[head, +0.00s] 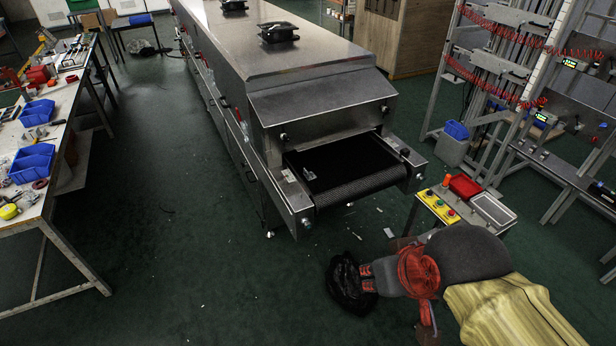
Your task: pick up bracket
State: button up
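I cannot pick out a bracket with certainty. A small pale piece (309,173) lies on the left part of the dark conveyor belt (350,168), at the mouth of the tunnel dryer (290,70). It is too small to tell its shape or whether it is the bracket. Several small pale bits also lie on the floor near the belt's end.
A small button stand (437,207) is right of the belt. A cluttered workbench (58,130) stands left. Green floor between is mostly clear.

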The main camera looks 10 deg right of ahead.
aim_at(310, 173)
jog(key=i+l+u, duration=0.8)
jog(key=l, duration=0.2)
jog(key=i+l+u, duration=0.1)
jog(key=l+u, duration=0.2)
jog(key=l, duration=0.1)
